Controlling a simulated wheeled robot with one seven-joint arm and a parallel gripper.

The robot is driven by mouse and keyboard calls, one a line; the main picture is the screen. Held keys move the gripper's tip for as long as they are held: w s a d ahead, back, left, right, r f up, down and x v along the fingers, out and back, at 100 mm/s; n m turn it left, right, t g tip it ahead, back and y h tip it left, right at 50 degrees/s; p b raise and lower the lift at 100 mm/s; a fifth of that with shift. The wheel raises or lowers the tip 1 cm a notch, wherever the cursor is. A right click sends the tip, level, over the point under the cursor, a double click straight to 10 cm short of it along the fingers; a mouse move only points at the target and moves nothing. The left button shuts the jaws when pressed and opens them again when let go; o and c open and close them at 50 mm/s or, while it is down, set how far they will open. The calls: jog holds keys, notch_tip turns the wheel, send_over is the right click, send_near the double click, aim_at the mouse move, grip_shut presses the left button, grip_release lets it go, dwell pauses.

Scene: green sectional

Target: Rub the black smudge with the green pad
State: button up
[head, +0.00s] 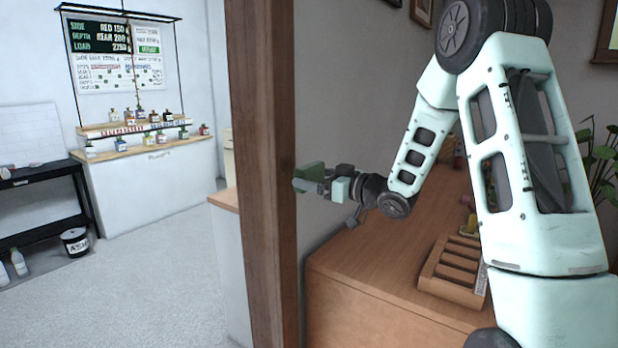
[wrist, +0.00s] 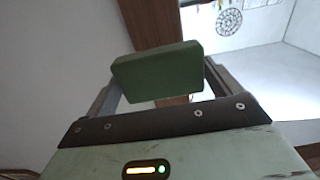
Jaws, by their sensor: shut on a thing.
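My gripper (head: 322,180) is shut on the green pad (head: 308,177) and holds it up in the air. The pad is a dull green block. In the head view it is at the brown wooden post (head: 265,150); I cannot tell whether it touches the post. In the wrist view the pad (wrist: 158,72) sits between the two fingers, with the brown post (wrist: 150,22) behind it. I see no black smudge in either view; the pad may hide part of the post.
A wooden counter (head: 350,275) with a slotted wooden tray (head: 455,268) is below my arm. Left of the post is another room with a shelf of small bottles (head: 150,125), a black rack (head: 35,185) and a dark bucket (head: 75,243). Its floor (head: 160,270) is mostly clear.

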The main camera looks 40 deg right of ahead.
aim_at(315, 178)
jog(key=shift+s+d, duration=0.1)
jog(key=shift+s, duration=0.1)
jog(key=shift+v, duration=1.4)
jog(key=s+a+f+p, duration=0.1)
jog(key=a+f, duration=0.1)
jog(key=f, duration=0.7)
jog(key=s+a+f+p, duration=0.2)
jog(key=f, duration=0.7)
jog(key=s+a+f+m+t+h+p, duration=0.1)
jog(key=s+a+f+m+h, duration=0.3)
jog(key=f, duration=0.7)
jog(key=s+a+h+p, duration=0.1)
jog(key=s+a+h, duration=0.1)
jog(key=s+a, duration=0.2)
jog(key=shift+s+a, duration=0.3)
jog(key=shift+a, duration=0.2)
